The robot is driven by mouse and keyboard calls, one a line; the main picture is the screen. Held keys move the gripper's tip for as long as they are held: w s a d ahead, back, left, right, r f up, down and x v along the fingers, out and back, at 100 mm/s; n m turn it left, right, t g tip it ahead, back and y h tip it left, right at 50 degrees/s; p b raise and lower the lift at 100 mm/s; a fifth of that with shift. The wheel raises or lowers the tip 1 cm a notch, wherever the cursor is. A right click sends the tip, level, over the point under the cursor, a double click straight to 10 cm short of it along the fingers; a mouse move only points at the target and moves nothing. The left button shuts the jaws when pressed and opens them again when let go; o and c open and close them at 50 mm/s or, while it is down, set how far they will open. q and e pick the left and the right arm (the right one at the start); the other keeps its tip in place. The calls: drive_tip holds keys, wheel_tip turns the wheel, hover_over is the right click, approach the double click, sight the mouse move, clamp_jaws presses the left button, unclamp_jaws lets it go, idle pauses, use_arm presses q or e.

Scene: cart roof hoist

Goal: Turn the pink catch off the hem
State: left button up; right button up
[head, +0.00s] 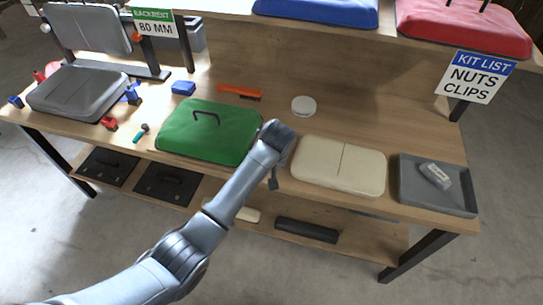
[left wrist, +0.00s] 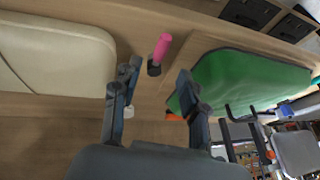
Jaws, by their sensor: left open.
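In the left wrist view the pink catch (left wrist: 161,47) is a short pink handle on a dark base, tilted slightly. It stands on the wood strip between the green seat cushion (left wrist: 240,80) and the cream cushion (left wrist: 60,55). I cannot tell whether it touches a hem. My left gripper (left wrist: 160,78) is open, its two dark fingers on either side of the catch's line, with nothing between them that I can see held. In the head view my left wrist hides the catch, and only a dark finger (head: 273,183) shows. My right gripper is not in view.
The green cushion (head: 205,132) and cream cushion (head: 339,166) lie on the bench beside my arm. A grey tray (head: 450,200) with a white block (head: 435,176) is at right. An orange brush (head: 238,92) and white disc (head: 303,106) lie behind. A shelf overhangs the back.

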use_arm(q)
drive_tip(key=shift+v, duration=2.4)
drive_tip(key=shift+f, duration=0.1)
drive_tip(key=s+a+f+g+b, duration=0.1)
drive_tip(key=s+a+f, duration=0.3)
drive_tip(key=f, duration=0.7)
drive_tip(key=s+a+f+g+h, duration=0.1)
drive_tip(key=s+a+f, duration=0.1)
drive_tip(key=s+f, duration=0.6)
drive_tip(key=s+a+f+g+b, duration=0.15)
drive_tip(key=a+f, duration=0.25)
drive_tip(key=f, duration=0.9)
drive_tip(key=s+a+f, duration=0.5)
drive_tip(key=s+f, duration=0.1)
drive_tip(key=s, duration=0.5)
drive_tip(key=s+a+f, duration=0.4)
drive_tip(key=s+f, duration=0.1)
drive_tip(key=s, duration=0.7)
drive_tip(key=s+a+f+n, duration=0.1)
drive_tip(key=s+a+f, duration=0.4)
drive_tip(key=s, duration=0.7)
drive_tip(key=shift+a+f+b, duration=0.35)
drive_tip(key=shift+f+b, duration=0.05)
drive_tip(key=shift+f, duration=0.45)
